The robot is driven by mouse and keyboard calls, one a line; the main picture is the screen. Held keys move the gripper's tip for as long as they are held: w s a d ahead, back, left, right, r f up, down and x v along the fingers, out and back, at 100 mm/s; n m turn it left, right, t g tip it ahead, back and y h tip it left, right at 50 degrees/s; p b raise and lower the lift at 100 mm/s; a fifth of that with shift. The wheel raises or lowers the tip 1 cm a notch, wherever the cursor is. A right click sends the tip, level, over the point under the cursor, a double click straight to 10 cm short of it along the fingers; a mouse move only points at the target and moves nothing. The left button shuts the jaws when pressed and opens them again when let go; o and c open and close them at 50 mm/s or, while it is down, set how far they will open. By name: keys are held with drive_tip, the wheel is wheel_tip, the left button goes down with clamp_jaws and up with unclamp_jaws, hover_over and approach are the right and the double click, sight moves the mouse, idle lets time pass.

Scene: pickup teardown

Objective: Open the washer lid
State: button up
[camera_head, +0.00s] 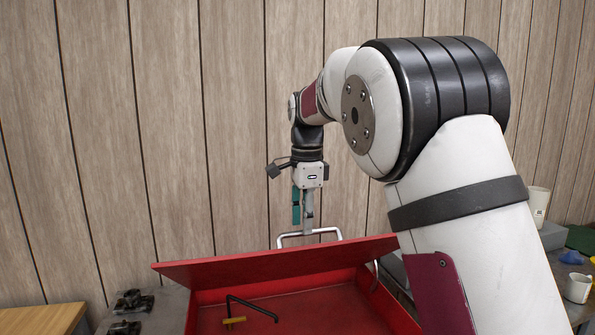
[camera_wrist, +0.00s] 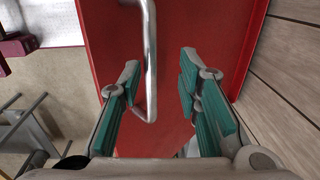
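The red washer lid (camera_head: 270,263) is partly raised and tilted above the red washer basin (camera_head: 210,315). A silver bar handle (camera_head: 322,232) stands at the lid's upper edge; it also shows in the wrist view (camera_wrist: 151,60) against the red lid (camera_wrist: 215,30). My gripper (camera_head: 303,220) points down at the handle. In the wrist view, its green-padded fingers (camera_wrist: 160,75) are spread apart. The handle shows between them, closer to the left finger, and I cannot tell whether they touch. Nothing is clamped.
A black bent tube with a yellow-brown piece (camera_head: 234,321) is inside the basin. Black metal parts (camera_head: 131,302) lie at left beside a wooden surface (camera_head: 45,318). A white mug (camera_head: 578,287) and a cup (camera_head: 537,205) stand at right. A plank wall (camera_head: 170,130) rises behind.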

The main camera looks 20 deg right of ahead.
drive_tip(key=w+r+b, duration=0.2)
drive_tip(key=w+r, duration=0.4)
drive_tip(key=r, duration=0.4)
idle(1.0)
drive_tip(key=shift+r, duration=0.1)
idle(0.3)
